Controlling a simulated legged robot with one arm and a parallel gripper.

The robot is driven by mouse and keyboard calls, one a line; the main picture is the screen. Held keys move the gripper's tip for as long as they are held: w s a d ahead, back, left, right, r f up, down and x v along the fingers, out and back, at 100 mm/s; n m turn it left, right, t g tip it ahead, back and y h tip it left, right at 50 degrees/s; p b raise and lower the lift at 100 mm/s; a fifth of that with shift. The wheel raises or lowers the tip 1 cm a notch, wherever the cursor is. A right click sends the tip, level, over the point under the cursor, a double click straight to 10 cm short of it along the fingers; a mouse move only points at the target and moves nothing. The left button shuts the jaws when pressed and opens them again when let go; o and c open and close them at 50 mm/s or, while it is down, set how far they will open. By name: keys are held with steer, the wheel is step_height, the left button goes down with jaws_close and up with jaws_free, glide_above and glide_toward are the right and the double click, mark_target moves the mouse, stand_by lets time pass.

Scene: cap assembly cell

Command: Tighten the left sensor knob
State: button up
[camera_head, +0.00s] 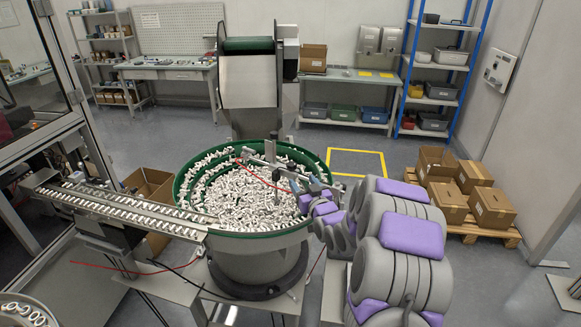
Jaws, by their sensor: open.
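The green-rimmed feeder bowl (183,212) stands in the middle, filled with many small white parts. A metal sensor bracket (271,152) with thin rods and a red cable sits over the bowl's right half. My grey and purple arm reaches in from the lower right. My gripper (299,186) is at the bowl's right inner edge, close to the right end of the bracket. It is open, and I cannot tell whether it touches anything. My arm hides part of the bowl's right rim.
A linear track (120,208) carrying white parts runs left from the bowl. A hopper (249,80) with a green roller stands behind it. Cardboard boxes on a pallet (470,228) are at the right. A framed machine is at the left.

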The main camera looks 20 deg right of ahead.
mark_target(293, 168)
steer(key=w, duration=1)
steer(key=shift+w+d, duration=0.25)
steer(key=shift+d, duration=0.15)
steer(key=shift+w+d+f, duration=0.15)
steer(key=shift+w+d, duration=0.05)
steer(key=shift+w, duration=0.4)
steer(key=shift+c, duration=0.4)
steer(key=shift+a, duration=0.1)
steer(key=c, duration=0.9)
